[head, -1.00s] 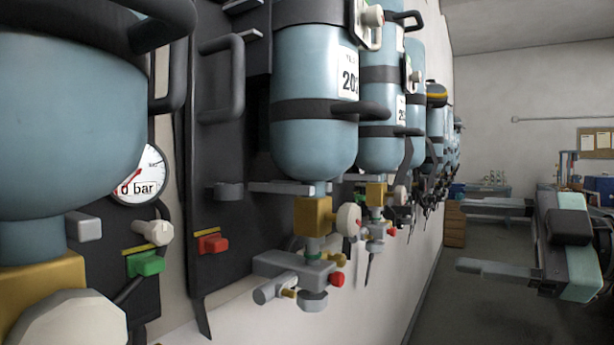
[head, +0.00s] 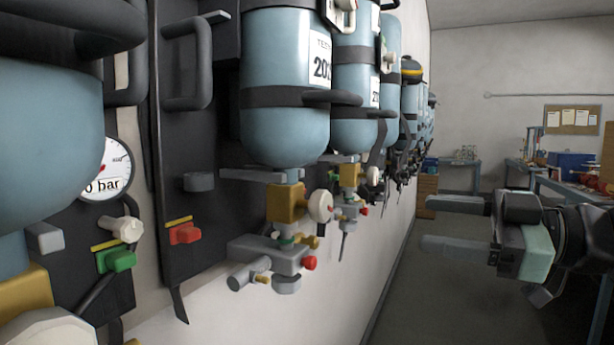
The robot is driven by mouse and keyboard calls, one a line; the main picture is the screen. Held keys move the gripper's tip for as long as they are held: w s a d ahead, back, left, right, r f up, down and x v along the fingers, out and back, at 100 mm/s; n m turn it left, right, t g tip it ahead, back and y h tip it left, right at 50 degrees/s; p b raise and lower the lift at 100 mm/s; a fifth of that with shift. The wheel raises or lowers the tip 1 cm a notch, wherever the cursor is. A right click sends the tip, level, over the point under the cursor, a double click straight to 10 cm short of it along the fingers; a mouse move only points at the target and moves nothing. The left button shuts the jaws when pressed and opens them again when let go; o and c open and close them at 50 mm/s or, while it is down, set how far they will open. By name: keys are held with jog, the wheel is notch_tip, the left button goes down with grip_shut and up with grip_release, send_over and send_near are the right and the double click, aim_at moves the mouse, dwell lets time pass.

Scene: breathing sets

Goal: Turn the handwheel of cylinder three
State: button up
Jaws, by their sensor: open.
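Blue-grey cylinders hang valve-down in a row along the left wall; no numbers marking their order show. The nearest cylinder (head: 45,150) is cut off at the left, with its pale handwheel (head: 50,330) at the bottom edge. The second cylinder (head: 285,130) has a cream handwheel (head: 320,207) on its brass valve. The third visible cylinder (head: 352,130) has a smaller pale handwheel (head: 373,176). My gripper (head: 427,223) is open and empty, fingers pointing left, right of the row and apart from every handwheel.
A red knob (head: 310,263) and grey fittings stick out under the second valve. Wooden drawers (head: 428,195) and a bench (head: 570,190) stand at the back. The grey floor (head: 440,300) between is clear.

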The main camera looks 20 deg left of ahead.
aim_at(327, 209)
jog(key=a+m+p, duration=0.2)
jog(key=a, duration=0.3)
jog(key=a+m+p, duration=0.2)
jog(key=a+p, duration=0.1)
jog(key=a, duration=0.3)
jog(key=w+a+m+p, duration=0.1)
jog(key=a+m+p, duration=0.2)
jog(key=a, duration=0.3)
jog(key=shift+a, duration=0.25)
jog(key=c, duration=1)
